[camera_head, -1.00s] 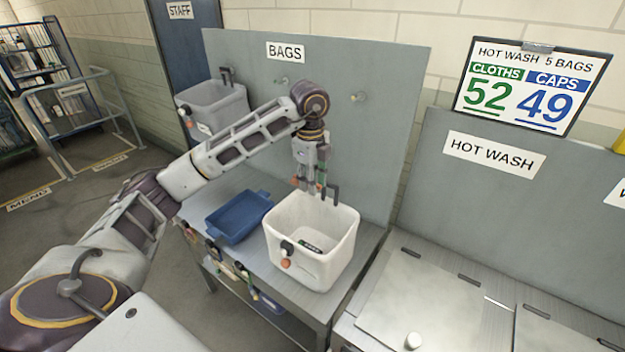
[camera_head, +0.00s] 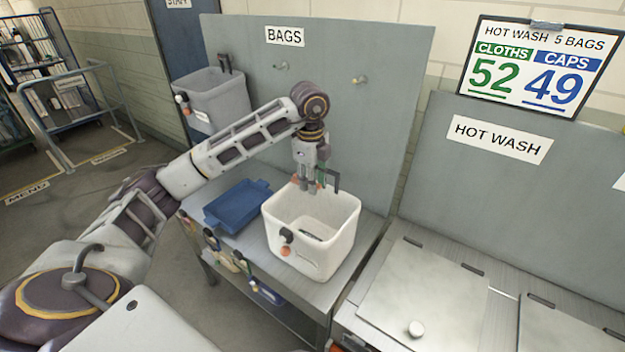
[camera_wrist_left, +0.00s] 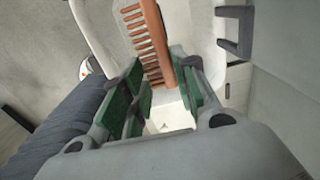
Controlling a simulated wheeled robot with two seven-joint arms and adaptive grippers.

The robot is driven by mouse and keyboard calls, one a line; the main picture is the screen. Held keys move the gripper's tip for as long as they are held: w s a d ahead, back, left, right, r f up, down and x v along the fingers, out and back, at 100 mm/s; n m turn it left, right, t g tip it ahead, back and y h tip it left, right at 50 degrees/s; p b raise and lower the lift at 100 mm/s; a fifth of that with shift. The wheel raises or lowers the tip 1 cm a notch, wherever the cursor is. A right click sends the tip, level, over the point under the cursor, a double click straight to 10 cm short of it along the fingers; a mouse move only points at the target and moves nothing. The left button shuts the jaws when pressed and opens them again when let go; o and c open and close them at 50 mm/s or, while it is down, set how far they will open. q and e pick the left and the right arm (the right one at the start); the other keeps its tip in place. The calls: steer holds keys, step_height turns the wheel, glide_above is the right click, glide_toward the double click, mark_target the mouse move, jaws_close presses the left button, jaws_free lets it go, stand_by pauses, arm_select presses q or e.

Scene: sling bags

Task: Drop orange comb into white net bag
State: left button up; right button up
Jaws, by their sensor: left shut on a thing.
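The white bag (camera_head: 335,248) stands open like a tub on the metal table, with a black and an orange-red knob on its front. My left gripper (camera_head: 316,186) points down at the bag's back rim, over its mouth. In the left wrist view, the orange-brown comb (camera_wrist_left: 157,42) is between the green finger pads of the gripper (camera_wrist_left: 160,82), which is shut on it. Its teeth point left, and the pale bag rim (camera_wrist_left: 98,40) shows behind. The comb is hard to make out in the head view. My right gripper is out of view.
A blue tray (camera_head: 237,205) lies left of the bag. A grey bag (camera_head: 213,103) hangs on the grey panel (camera_head: 385,125) behind, with bare hooks beside it. Small items hang along the table's front edge. A lidded counter (camera_head: 425,290) is at the right.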

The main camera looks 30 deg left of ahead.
arm_select(q)
steer(key=o, duration=0.8)
steer(key=shift+o, duration=0.2)
step_height(320, 180, up, 12)
steer(key=shift+s, duration=0.25)
stand_by(0.9)
steer(key=shift+s+f, duration=0.1)
stand_by(1.1)
